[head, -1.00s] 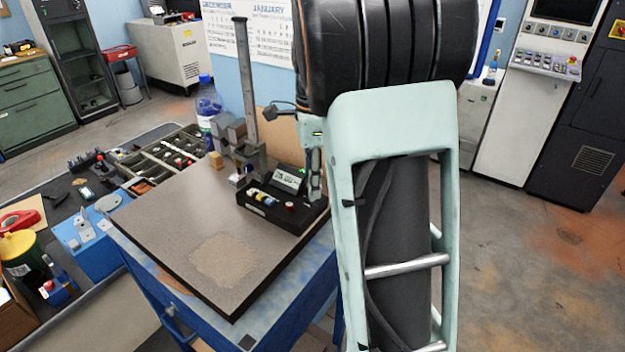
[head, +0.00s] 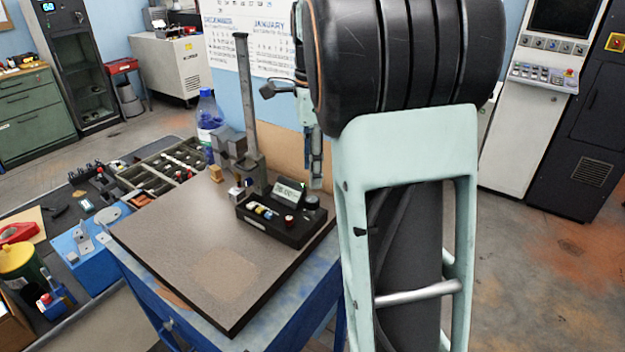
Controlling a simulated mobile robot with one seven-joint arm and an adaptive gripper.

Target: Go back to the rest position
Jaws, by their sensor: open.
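My arm fills the middle right of the head view. My gripper (head: 316,178) hangs pointing down at the arm's left side, above the right rear end of a black instrument tray (head: 275,228) on the bench. Its fingers are open, with nothing seen between them, and a gap shows between them and the tray. The tray holds a small display unit (head: 289,192), several small coloured caps and a dark round part (head: 312,201). Part of the gripper is hidden behind my arm.
The tray stands on a brown bench top (head: 180,235), clear at front and left. A tall metal post (head: 246,100) rises behind it, near a blue-capped bottle (head: 208,115) and a small wooden block (head: 215,173). A calendar wall is close behind.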

